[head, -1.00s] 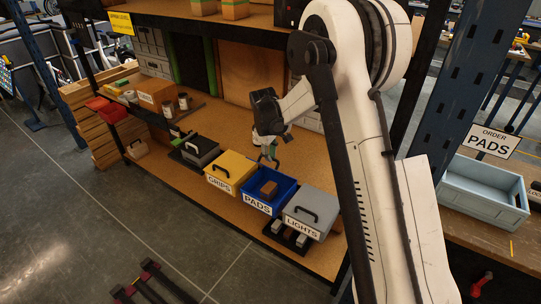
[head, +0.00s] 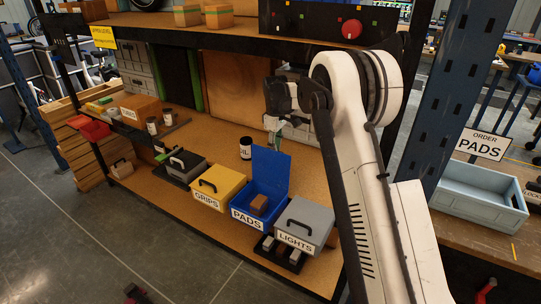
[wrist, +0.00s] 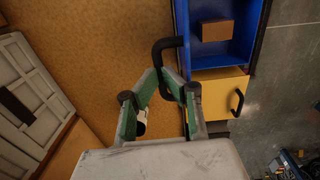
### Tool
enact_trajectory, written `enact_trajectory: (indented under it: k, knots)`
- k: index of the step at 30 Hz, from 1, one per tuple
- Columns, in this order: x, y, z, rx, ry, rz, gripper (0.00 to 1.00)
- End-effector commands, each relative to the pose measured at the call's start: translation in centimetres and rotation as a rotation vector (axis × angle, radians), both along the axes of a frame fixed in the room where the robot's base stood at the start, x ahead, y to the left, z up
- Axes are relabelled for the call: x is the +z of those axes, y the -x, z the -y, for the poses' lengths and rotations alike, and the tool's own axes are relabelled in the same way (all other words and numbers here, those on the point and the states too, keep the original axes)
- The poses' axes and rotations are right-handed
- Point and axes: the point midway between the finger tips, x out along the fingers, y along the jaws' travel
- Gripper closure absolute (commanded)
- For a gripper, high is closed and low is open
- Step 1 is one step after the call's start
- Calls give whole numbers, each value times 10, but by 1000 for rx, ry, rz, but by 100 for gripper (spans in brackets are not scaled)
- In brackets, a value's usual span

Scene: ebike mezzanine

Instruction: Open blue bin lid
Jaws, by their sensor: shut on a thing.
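The blue PADS bin (head: 247,214) stands in the row on the wooden shelf, with a brown box (head: 259,204) inside. Its blue lid (head: 270,170) stands roughly upright at the bin's back edge, so the inside shows. My gripper (head: 273,139) is behind the top of the lid. In the wrist view my gripper (wrist: 168,84) is shut on the black lid handle (wrist: 162,46). The blue bin (wrist: 216,75) is to the right of the fingers there, with the lid seen nearly edge-on. The handle is hidden in the head view.
The yellow GRIPS bin (head: 218,186) is left of the blue bin and the grey LIGHTS bin (head: 305,222) is right of it, both closed. A dark jar (head: 246,147) stands behind. A pale blue tray (head: 477,196) sits at the right under the ORDER PADS sign (head: 480,145).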

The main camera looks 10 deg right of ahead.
Motion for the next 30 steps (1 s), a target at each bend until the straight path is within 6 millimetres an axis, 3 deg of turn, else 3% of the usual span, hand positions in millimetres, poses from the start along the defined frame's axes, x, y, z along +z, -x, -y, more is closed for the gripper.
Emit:
enact_trajectory:
  k: [1, 5, 11, 23, 30]
  knots:
    - [-8, -3, 4, -2, -1, -5, 100]
    - [-10, -9, 10, -1, -1, -6, 98]
    - [-9, -8, 9, -1, -1, -5, 72]
    - [-8, -9, 9, -1, 0, -4, 72]
    - [2, -14, 14, -1, 0, -4, 72]
